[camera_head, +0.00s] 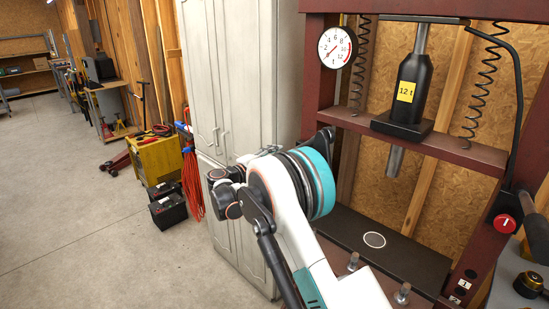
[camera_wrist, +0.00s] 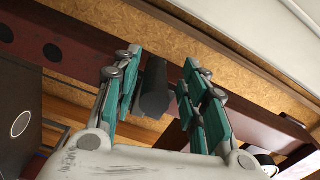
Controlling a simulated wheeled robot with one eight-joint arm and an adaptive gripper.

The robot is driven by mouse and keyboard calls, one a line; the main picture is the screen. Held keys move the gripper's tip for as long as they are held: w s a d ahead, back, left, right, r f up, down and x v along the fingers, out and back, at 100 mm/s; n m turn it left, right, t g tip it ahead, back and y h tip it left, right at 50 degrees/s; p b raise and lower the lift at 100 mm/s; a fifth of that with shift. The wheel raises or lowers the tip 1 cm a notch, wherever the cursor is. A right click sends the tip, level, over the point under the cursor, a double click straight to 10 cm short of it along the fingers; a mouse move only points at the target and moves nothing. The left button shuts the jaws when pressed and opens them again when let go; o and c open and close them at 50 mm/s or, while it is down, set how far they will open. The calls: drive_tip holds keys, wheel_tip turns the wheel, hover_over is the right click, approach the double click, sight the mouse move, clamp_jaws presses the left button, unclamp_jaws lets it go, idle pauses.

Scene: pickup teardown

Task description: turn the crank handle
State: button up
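My gripper (camera_wrist: 160,60) is open in the wrist view, with its teal-padded fingers apart. A dark, faceted cylinder (camera_wrist: 154,92) shows between the fingers, with a gap visible at its left side. It looks like a handle grip, but I cannot tell for certain that it is the crank handle, or whether the right finger touches it. In the head view, a black grip-like part (camera_head: 538,238) shows at the right edge, cut off by the frame. My arm stands in front of the press there, and I cannot make out the gripper's fingers.
A dark red press frame (camera_head: 440,150) carries a black jack (camera_head: 412,88) marked 12 t, a dial gauge (camera_head: 337,47) and a red knob (camera_head: 504,224). A black plate (camera_head: 340,228) lies below. Grey cabinets (camera_head: 228,60) stand behind my arm. The floor at left is largely clear.

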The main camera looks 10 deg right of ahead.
drive_tip(key=v, duration=1.2)
